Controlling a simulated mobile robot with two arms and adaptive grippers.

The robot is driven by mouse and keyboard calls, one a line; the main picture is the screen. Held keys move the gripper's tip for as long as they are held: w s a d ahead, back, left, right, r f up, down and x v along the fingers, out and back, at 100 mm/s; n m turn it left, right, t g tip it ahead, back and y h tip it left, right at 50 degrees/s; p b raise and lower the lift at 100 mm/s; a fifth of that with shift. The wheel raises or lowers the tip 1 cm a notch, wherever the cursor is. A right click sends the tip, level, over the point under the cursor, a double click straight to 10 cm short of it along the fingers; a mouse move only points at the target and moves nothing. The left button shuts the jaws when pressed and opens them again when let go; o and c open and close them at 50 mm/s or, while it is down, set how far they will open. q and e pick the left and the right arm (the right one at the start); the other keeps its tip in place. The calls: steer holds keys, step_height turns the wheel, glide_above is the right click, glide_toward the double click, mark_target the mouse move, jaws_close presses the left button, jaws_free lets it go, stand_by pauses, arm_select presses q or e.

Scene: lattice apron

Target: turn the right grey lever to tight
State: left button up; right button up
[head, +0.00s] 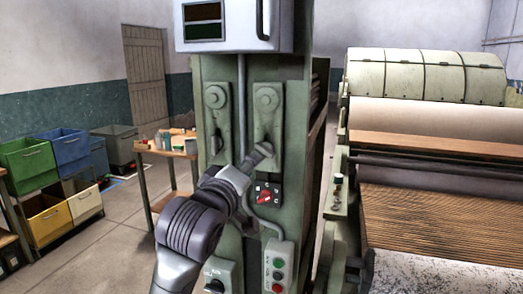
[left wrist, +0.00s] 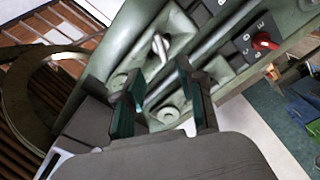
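The right grey lever (head: 267,118) hangs from a round pivot on the green machine column, its lower end close to my left gripper. The left grey lever (head: 216,118) hangs beside it. My left gripper (head: 262,152) is in front of the right lever's lower part. In the left wrist view my left gripper (left wrist: 161,75) is open, its two dark fingers apart. A shiny grey handle piece (left wrist: 160,46) shows just beyond and between the fingertips. I cannot tell whether the fingers touch it. No tight marking is readable. My right gripper is out of view.
A red rotary switch (head: 264,197) sits just below the lever, and a push-button box (head: 278,265) lower down. A display box (head: 232,24) overhangs above. A roller machine (head: 425,150) stands right. A small table (head: 168,150) and coloured bins (head: 60,150) stand left.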

mark_target(264, 152)
arm_select(q)
steer(key=p+x, duration=0.2)
steer(key=x, duration=0.7)
steer(key=shift+w+f+p, duration=0.1)
steer(key=shift+w+p, duration=0.2)
jaws_close()
